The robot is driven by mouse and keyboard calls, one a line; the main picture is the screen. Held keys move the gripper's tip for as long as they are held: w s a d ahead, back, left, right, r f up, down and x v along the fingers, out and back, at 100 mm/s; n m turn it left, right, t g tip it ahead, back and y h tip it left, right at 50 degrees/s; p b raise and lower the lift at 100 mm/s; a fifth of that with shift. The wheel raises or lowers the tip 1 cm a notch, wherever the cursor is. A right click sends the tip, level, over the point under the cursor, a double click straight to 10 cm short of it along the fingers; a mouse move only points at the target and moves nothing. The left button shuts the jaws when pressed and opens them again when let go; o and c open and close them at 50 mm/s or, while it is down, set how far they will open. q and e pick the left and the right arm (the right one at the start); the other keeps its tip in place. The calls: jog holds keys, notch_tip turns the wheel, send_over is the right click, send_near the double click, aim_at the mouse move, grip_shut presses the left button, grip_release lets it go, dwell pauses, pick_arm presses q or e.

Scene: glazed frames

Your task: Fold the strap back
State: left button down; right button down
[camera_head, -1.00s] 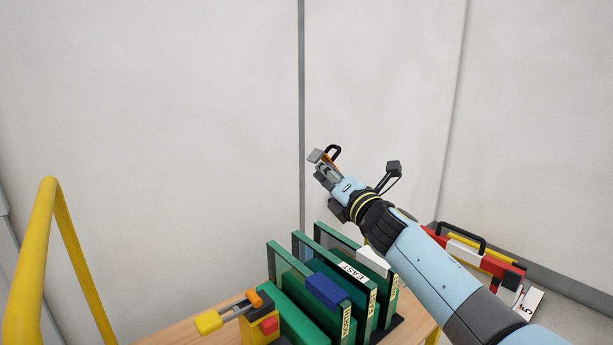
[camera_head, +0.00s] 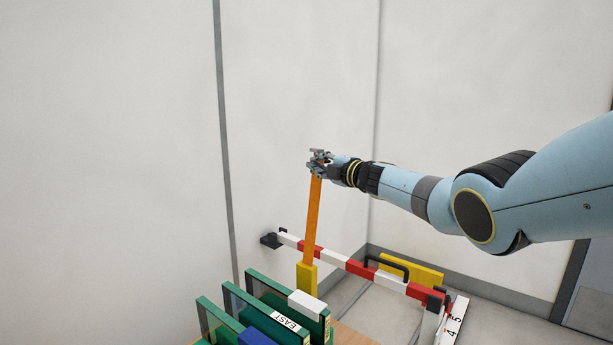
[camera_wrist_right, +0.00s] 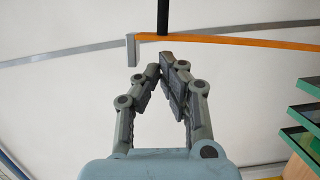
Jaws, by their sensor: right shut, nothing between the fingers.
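An orange strap (camera_head: 312,220) stands nearly upright, rising from a yellow block (camera_head: 306,279) beside the green glazed frames (camera_head: 262,302). My right gripper (camera_head: 317,160) is at the strap's top end, its arm coming in from the right. In the right wrist view the strap (camera_wrist_right: 235,41) runs across just beyond the fingertips, with a grey piece (camera_wrist_right: 131,50) hanging at its end. The fingers (camera_wrist_right: 165,62) are shut with nothing between them. Whether they touch the strap I cannot tell. My left gripper is not in view.
A white block (camera_head: 306,305) and a blue block (camera_head: 257,337) sit on the frames, one labelled EAST. A red and white barrier (camera_head: 361,270) stands behind, with a yellow panel (camera_head: 425,275) near it. White walls enclose the corner; the air left of the strap is clear.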

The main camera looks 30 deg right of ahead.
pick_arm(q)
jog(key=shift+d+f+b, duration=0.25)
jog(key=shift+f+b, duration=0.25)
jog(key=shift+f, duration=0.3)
pick_arm(e)
jog(key=shift+w+d+r, duration=0.1)
jog(key=shift+w+d, duration=0.15)
jog(key=shift+d, duration=0.3)
jog(key=shift+w+d+r, duration=0.1)
jog(key=shift+w+d, duration=0.1)
jog(key=shift+d, duration=0.35)
jog(key=shift+d, duration=0.25)
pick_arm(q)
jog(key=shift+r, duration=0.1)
